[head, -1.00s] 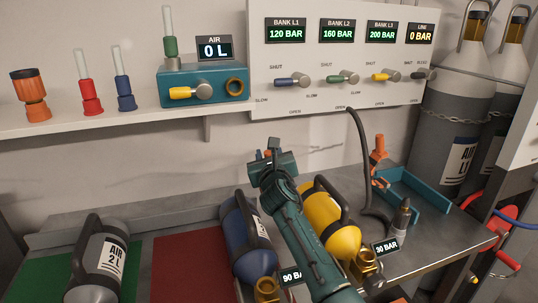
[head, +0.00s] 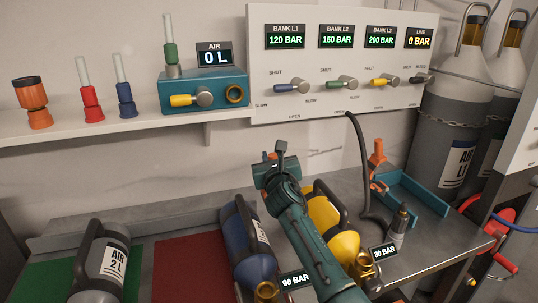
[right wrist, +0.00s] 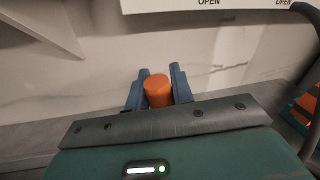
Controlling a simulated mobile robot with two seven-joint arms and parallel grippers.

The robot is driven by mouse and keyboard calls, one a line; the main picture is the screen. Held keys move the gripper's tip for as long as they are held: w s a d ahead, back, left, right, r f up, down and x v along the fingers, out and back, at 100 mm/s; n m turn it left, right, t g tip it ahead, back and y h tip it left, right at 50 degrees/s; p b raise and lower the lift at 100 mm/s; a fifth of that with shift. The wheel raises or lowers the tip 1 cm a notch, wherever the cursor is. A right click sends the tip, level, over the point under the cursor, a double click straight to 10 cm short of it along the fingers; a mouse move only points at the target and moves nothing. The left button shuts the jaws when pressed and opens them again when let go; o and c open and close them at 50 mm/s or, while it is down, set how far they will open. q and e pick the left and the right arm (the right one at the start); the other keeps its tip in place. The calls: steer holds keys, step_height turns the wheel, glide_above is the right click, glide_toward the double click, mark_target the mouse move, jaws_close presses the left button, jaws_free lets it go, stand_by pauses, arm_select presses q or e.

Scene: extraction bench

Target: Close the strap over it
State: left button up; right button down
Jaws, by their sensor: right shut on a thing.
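My right gripper (right wrist: 158,88) is shut on an orange rounded piece (right wrist: 159,91), which shows between its two blue fingers in the right wrist view. I cannot tell for sure that this is the strap's end; the rest of it is hidden behind the gripper. In the head view the right gripper (head: 268,158) is above and behind the blue cylinder (head: 250,262) and the yellow cylinder (head: 335,240), its arm crossing between them. A separate orange upright piece (head: 377,160) stands at the teal tray (head: 418,193) on the right. My left gripper is not seen.
A grey AIR 2 L cylinder (head: 97,272) lies on the green mat (head: 45,265); the red mat (head: 190,268) is bare. A dark hose (head: 362,165) hangs from the valve panel (head: 300,55). Large grey cylinders (head: 455,110) stand at the right.

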arm_select(q)
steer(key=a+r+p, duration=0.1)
steer(key=p, duration=0.2)
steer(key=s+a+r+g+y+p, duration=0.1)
steer(key=p, duration=0.3)
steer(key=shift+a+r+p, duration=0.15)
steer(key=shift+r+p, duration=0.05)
steer(key=shift+p, duration=0.1)
arm_select(e)
steer(key=w+d+m+g, duration=0.1)
steer(key=w+d+m, duration=0.1)
steer(key=d+m, duration=0.3)
steer(key=d, duration=0.3)
steer(key=shift+w+d+m+y, duration=0.3)
steer(key=shift+w+d+m, duration=0.05)
steer(key=shift+w+m, duration=0.05)
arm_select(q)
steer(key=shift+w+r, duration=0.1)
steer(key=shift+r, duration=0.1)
arm_select(e)
steer(key=c, duration=1.2)
jaws_free()
